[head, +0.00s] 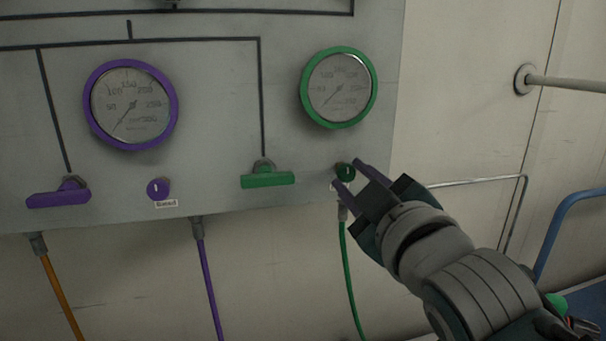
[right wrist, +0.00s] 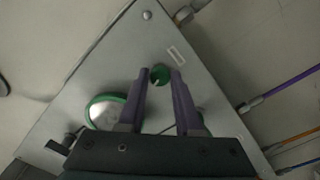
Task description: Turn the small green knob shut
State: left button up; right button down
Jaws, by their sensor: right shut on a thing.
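The small green knob (head: 345,172) sits on the grey panel (head: 220,110), below the green-rimmed gauge (head: 339,87). My right gripper (head: 350,176) reaches in from the lower right with its fingertips at the knob. In the right wrist view the knob (right wrist: 160,74) lies between the tips of my two fingers (right wrist: 161,78), which are closed on its sides. A pale mark shows on the knob's face there. Part of the knob is hidden by the fingers in the head view. My left gripper is out of view.
A green lever handle (head: 268,178) sits left of the knob. A purple knob (head: 158,188), a purple lever handle (head: 58,195) and a purple-rimmed gauge (head: 131,104) are farther left. Hoses hang below the panel, the green hose (head: 349,270) close to my right gripper. A rail (head: 480,180) stands at right.

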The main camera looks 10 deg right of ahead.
jog(key=shift+m, duration=1)
jog(key=c, duration=0.6)
grip_release()
jog(key=shift+s, duration=0.1)
jog(key=s+p, duration=0.1)
jog(key=s, duration=0.8)
jog(key=shift+s, duration=0.35)
jog(key=shift+d, duration=0.1)
